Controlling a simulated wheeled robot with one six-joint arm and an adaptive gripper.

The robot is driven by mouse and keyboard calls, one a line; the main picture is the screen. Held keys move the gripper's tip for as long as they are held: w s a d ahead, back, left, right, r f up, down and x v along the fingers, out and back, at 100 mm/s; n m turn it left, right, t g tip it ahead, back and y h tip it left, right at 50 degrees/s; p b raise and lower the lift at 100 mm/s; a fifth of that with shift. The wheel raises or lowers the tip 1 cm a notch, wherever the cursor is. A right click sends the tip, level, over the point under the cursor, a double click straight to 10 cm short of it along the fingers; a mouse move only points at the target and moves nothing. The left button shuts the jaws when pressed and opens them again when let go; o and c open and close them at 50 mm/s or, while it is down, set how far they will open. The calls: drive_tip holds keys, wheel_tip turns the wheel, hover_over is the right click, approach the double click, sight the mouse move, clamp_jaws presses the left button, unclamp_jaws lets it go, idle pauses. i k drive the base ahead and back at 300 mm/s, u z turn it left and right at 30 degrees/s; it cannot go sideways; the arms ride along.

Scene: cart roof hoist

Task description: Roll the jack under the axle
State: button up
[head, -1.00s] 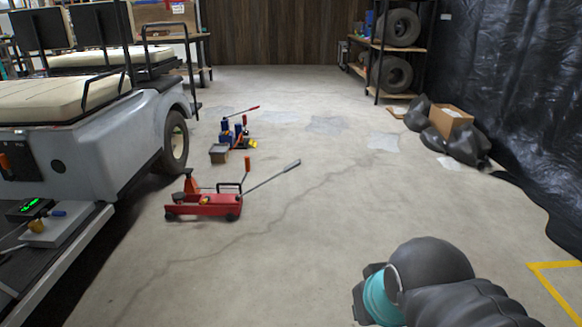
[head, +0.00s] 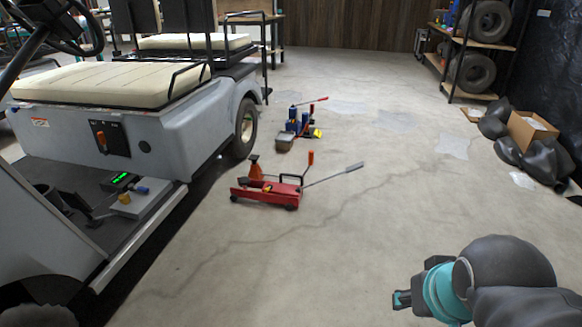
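The red floor jack (head: 268,194) stands on the concrete beside the cart, with its grey-tipped handle (head: 335,175) slanting up to the right. An orange jack stand (head: 255,168) shows just behind it. The grey cart (head: 190,112) is at the left, and its rear wheel (head: 246,127) is on the floor behind the jack. The axle is hidden under the body. My gripper (head: 402,300) is at the lower right, well apart from the jack and nearer to me. Its fingers are small and partly hidden by the wrist, so their opening is unclear.
Blue jacks and a small box (head: 284,142) stand beyond the red jack. A shelf with tyres (head: 472,72), black bags (head: 508,150) and a cardboard box (head: 532,130) line the right side. The cracked floor in the middle is clear.

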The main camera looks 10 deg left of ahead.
sight(285, 194)
drive_tip(key=u, duration=0.35)
drive_tip(key=i, duration=1.45)
drive_tip(key=u, duration=0.25)
drive_tip(key=i, duration=1.55)
drive_tip(key=z, duration=0.25)
